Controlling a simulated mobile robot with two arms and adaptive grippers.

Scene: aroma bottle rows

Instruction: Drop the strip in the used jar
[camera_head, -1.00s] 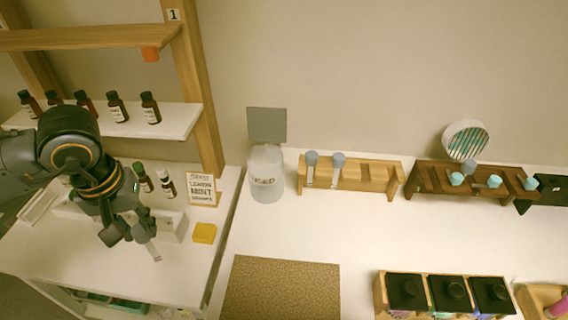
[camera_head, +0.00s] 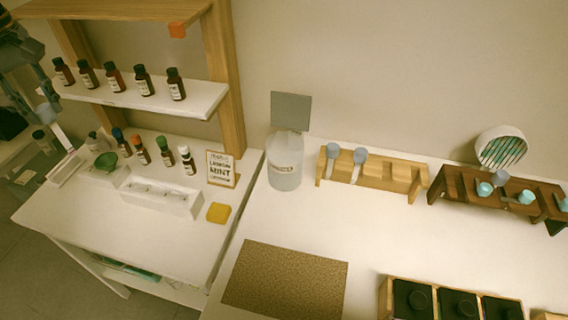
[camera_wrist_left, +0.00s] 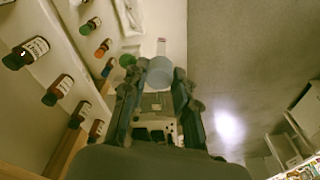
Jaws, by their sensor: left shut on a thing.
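The used jar (camera_head: 285,170) is a clear, whitish jar on the white counter, with a label on its front. A grey square lid (camera_head: 291,110) stands upright at its back, so the jar looks open. My left gripper (camera_head: 44,104) is at the upper left, in front of the bottle shelf and well left of the jar. It is shut on the strip (camera_head: 63,138), a thin white piece with a grey-blue cap that hangs down. In the left wrist view the cap (camera_wrist_left: 160,73) sits between the fingertips. My right gripper is not in view.
Brown bottles (camera_head: 143,82) line the shelf left of the jar. Below are more bottles, a white holder (camera_head: 160,198), a sign (camera_head: 221,169) and a yellow block (camera_head: 218,212). A light wooden rack (camera_head: 385,177) with two capped strips stands right of the jar. A cork mat (camera_head: 285,280) lies in front.

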